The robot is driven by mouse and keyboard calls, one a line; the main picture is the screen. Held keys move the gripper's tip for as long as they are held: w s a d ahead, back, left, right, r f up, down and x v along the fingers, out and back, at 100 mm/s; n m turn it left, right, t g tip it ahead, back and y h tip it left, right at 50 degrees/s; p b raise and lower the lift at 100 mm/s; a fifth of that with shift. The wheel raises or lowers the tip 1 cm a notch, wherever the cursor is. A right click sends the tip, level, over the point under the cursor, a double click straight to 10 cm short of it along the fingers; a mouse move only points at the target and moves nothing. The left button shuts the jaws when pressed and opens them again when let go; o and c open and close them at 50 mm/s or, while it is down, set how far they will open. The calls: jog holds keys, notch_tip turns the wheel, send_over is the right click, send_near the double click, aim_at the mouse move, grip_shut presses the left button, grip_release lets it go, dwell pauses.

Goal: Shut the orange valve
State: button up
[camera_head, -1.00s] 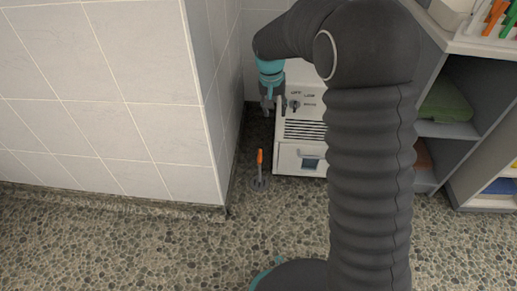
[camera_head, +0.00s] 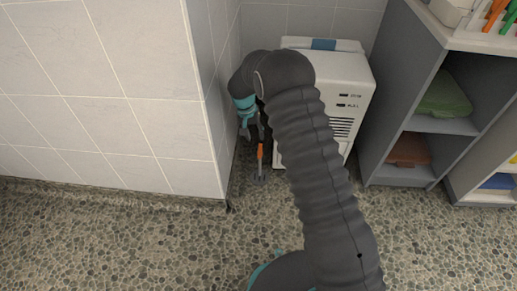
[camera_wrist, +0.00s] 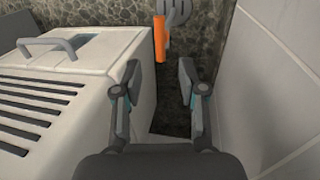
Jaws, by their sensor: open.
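The orange valve handle (camera_head: 260,153) stands low by the floor, near the tiled wall corner, on a grey fitting (camera_head: 259,176). In the head view it points upward. In the wrist view the orange handle (camera_wrist: 159,38) shows beyond my fingertips, with the round grey fitting (camera_wrist: 177,10) at the top. My gripper (camera_head: 252,128) is above the handle, pointing down, its fingers apart and empty. In the wrist view my gripper (camera_wrist: 161,80) spans the gap between the white machine and the wall, and the handle is ahead of it, apart from the fingers.
A white machine (camera_head: 350,75) with vents stands close on one side of the valve. The tiled wall (camera_head: 110,90) is close on the other. A grey shelf unit (camera_head: 410,60) stands at the right. The pebbled floor (camera_head: 150,240) in front is clear.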

aim_at(260, 152)
jog(key=f, duration=0.2)
jog(key=d+f, duration=0.1)
jog(key=f, duration=0.5)
jog(key=shift+d+f+b, duration=0.15)
jog(key=shift+d+b, duration=0.15)
grip_shut()
